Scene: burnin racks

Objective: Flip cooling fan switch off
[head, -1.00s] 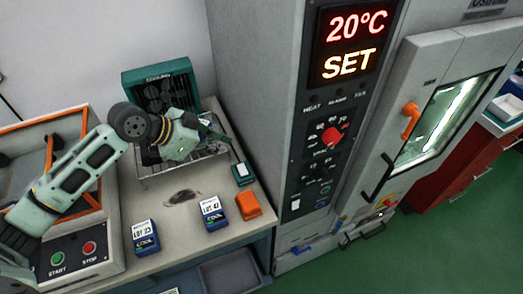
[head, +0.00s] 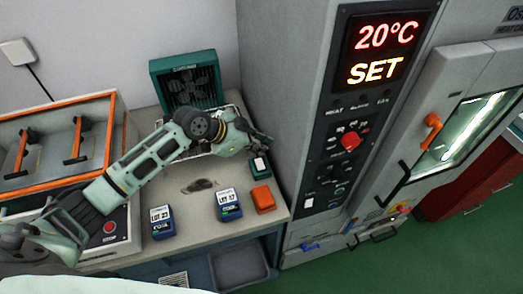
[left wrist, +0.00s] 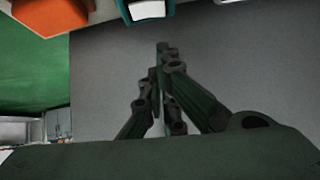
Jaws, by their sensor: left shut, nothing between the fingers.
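A small dark green box with a white rocker (head: 259,165), apparently the cooling fan switch, sits at the back right of the bench, close to the grey chamber. It also shows at the top edge of the left wrist view as a teal box with a white rocker (left wrist: 150,9), partly cut off. I cannot tell which way the rocker is set. The green cooling fan unit (head: 187,85) stands behind on the bench. My left gripper (head: 266,138) is shut and empty, just behind the switch and apart from it. Its closed fingers (left wrist: 163,55) point toward the grey surface. My right gripper is out of view.
An orange block (head: 263,199) and two blue labelled boxes (head: 229,205) (head: 161,222) stand in front on the bench. The tall chamber with a red knob (head: 350,141) bounds the right. A wire rack is partly hidden behind my left arm.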

